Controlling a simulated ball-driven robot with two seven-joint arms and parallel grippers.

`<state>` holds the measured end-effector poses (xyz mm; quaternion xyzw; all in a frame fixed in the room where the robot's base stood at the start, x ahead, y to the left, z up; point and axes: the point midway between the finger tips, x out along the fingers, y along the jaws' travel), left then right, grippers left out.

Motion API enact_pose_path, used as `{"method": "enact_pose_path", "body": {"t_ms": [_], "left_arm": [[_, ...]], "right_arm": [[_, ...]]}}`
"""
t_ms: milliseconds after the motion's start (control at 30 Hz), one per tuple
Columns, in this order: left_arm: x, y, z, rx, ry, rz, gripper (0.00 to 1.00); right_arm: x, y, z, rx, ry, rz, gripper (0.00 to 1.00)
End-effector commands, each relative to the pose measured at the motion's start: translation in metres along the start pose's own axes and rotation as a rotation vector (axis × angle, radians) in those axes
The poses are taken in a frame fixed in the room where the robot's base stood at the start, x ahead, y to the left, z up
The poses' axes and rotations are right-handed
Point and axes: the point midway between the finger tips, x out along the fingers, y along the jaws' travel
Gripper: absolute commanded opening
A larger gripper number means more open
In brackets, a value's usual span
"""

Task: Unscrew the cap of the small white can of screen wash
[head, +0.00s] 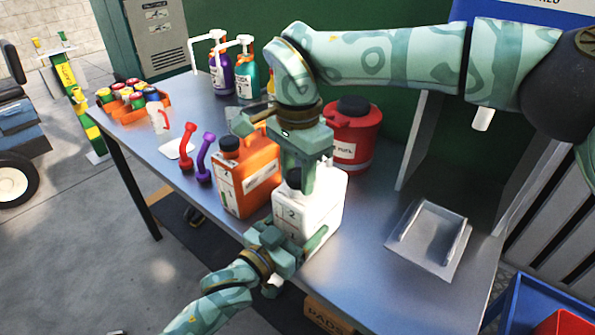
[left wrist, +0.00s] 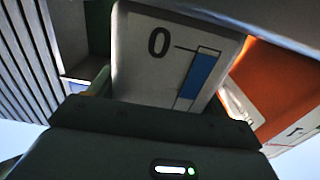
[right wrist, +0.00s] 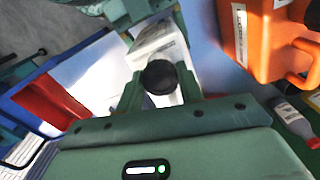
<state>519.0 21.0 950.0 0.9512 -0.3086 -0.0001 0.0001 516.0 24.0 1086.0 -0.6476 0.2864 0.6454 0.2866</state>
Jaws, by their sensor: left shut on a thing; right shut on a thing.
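The small white can (head: 322,212) stands upright on the metal bench, and its face with a "0" and a blue bar fills the middle of the left wrist view (left wrist: 150,60). My left gripper (head: 295,240) is shut on the can's body, low on the near side. My right gripper (head: 298,182) comes down from above and is shut on the black cap (right wrist: 159,76) at the can's top. In the head view the right gripper mostly hides the cap. The right wrist view shows the cap between the two fingers, with the white can (right wrist: 158,42) beyond it.
An orange can (head: 232,185) stands close left of the white can. A red container (head: 352,143) is behind it. Red (head: 187,138) and purple (head: 204,155) funnel-like tools and pump bottles (head: 246,82) are farther left. The bench to the right is clear up to a grey tray (head: 428,240).

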Motion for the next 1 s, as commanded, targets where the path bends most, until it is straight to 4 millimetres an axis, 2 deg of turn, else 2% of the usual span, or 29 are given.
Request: {"method": "enact_pose_path", "body": {"t_ms": [267, 1000], "left_arm": [[0.0, 0.0, 0.0, 0.0, -0.001, 0.0, 0.14], [0.0, 0.0, 0.001, -0.001, -0.001, 0.0, 0.14]], "right_arm": [[-0.002, 0.0, 0.0, 0.001, -0.001, 0.0, 0.09], [-0.022, 0.0, 0.0, 0.001, -0.001, 0.001, 0.09]]}}
